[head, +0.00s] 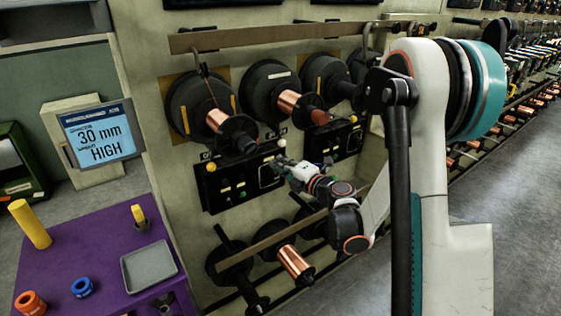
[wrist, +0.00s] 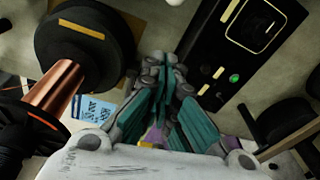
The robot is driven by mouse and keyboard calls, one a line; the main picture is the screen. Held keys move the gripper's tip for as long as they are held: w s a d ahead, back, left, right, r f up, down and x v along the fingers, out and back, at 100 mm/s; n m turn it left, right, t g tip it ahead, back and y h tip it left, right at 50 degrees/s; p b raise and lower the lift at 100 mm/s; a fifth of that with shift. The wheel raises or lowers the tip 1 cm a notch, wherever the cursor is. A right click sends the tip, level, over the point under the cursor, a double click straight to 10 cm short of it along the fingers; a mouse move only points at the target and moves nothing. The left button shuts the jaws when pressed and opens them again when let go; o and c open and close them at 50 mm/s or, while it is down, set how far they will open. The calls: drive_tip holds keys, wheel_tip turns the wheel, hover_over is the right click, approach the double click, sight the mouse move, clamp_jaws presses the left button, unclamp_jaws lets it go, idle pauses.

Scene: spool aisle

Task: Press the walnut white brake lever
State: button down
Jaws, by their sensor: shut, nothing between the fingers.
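A small white knob (head: 282,142) shows at the top edge of the left black control panel (head: 222,190); it may be the white brake lever's end, and I cannot make out any walnut colour. My gripper (head: 279,161) is shut and empty, just in front of that panel's upper right and slightly below the knob. A small gap seems to show between them, but I cannot tell the depth. In the wrist view my gripper (wrist: 165,62) has its fingers together beside the panel (wrist: 222,60), which has a green button (wrist: 234,78). A pale rounded thing at the top edge there is cut off.
Black spools with copper wire (head: 289,102) stick out above the panels, and another copper spool (head: 294,264) sits below my gripper. A long rail (head: 270,36) runs above. A purple table (head: 95,238) with a grey tray (head: 148,266) stands left, near a screen (head: 101,134) reading "30 mm HIGH".

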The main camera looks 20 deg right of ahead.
drive_tip(key=r+b+x, duration=0.1)
drive_tip(key=b+x, duration=0.1)
drive_tip(key=x, duration=0.6)
drive_tip(key=d, duration=0.3)
drive_tip(key=shift+w+d+f, duration=0.1)
drive_tip(key=shift+d, duration=0.3)
drive_tip(key=shift+d, duration=0.1)
